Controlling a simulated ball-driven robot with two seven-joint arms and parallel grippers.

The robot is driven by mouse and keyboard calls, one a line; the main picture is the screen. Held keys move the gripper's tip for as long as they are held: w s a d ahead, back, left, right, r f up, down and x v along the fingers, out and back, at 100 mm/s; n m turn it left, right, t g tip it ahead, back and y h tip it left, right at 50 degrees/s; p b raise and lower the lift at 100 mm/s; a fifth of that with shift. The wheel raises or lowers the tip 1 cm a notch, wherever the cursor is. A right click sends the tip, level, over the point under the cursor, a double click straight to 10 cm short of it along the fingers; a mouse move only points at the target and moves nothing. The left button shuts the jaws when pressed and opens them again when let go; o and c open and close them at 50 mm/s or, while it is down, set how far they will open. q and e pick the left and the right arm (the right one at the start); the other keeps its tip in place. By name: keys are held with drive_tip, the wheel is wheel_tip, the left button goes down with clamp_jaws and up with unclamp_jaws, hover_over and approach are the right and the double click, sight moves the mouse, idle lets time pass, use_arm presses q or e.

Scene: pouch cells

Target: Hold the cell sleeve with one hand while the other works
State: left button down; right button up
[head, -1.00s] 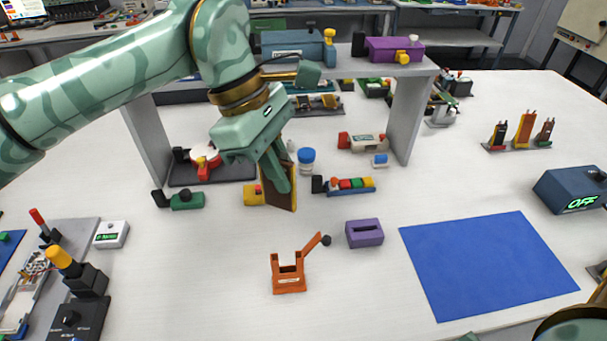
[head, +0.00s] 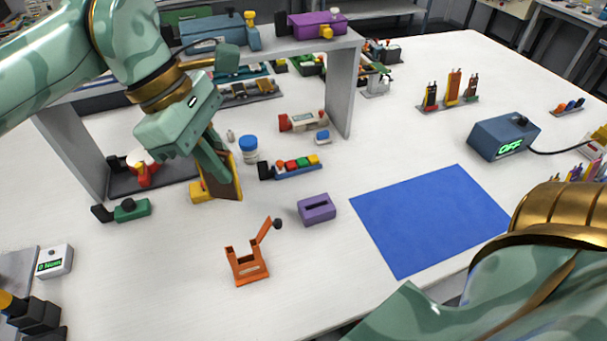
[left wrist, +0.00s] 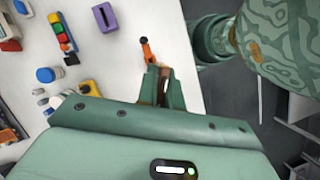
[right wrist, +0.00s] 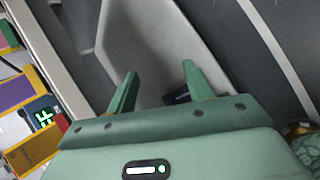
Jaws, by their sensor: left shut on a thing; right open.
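My left gripper (head: 212,160) is shut on an upright brown flat piece with yellow edges (head: 229,182), which looks like the cell sleeve. Its lower end is close to the white table; I cannot tell whether it touches. In the left wrist view, a brown strip of it (left wrist: 163,88) shows between the fingers (left wrist: 161,90), and the rest is hidden. My right gripper (right wrist: 161,88) is open and empty in the right wrist view, above grey floor beyond the table. In the head view only part of the right arm shows, at the lower right.
An orange lever fixture (head: 247,265) and a purple slotted block (head: 317,210) stand in front of the sleeve. A blue mat (head: 430,220) lies bare to the right. A box reading OFF (head: 503,137) stands behind it. A grey shelf (head: 341,92) stands behind my left gripper.

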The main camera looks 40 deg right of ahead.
drive_tip(key=w+d+r+n+t+h, duration=0.1)
drive_tip(key=w+d+r, duration=0.1)
drive_tip(key=d+r, duration=0.45)
drive_tip(key=w+d+r+n+t+h, duration=0.1)
drive_tip(key=w+d+r+n+t, duration=0.15)
drive_tip(key=d+r, duration=0.4)
drive_tip(key=w+d+r+n+t+y, duration=0.1)
drive_tip(key=w+d+r+n+t, duration=0.25)
drive_tip(key=w+r, duration=1.25)
drive_tip(key=w+a+f+n+t+y, duration=0.15)
drive_tip(key=w+a+f+y, duration=0.25)
drive_tip(key=w+a, duration=0.4)
drive_tip(key=w+a+f+n+t+y, duration=0.1)
drive_tip(key=w+a+f+t+y, duration=0.1)
drive_tip(key=w+a+f+y, duration=0.45)
drive_tip(key=w+a+r+n+g+y, duration=0.1)
drive_tip(key=w+a+y, duration=0.3)
drive_tip(key=a, duration=0.5)
drive_tip(key=w+a+r+n+g+y, duration=0.1)
drive_tip(key=w+a+n, duration=0.1)
drive_tip(key=w+a, duration=0.55)
drive_tip(key=n+g+h, duration=0.2)
drive_tip(key=n+g, duration=0.8)
drive_tip(key=n, duration=0.3)
approach(275, 223)
drive_tip(key=shift+m, duration=0.25)
drive_tip(key=x, duration=1)
drive_tip(key=shift+f, duration=0.2)
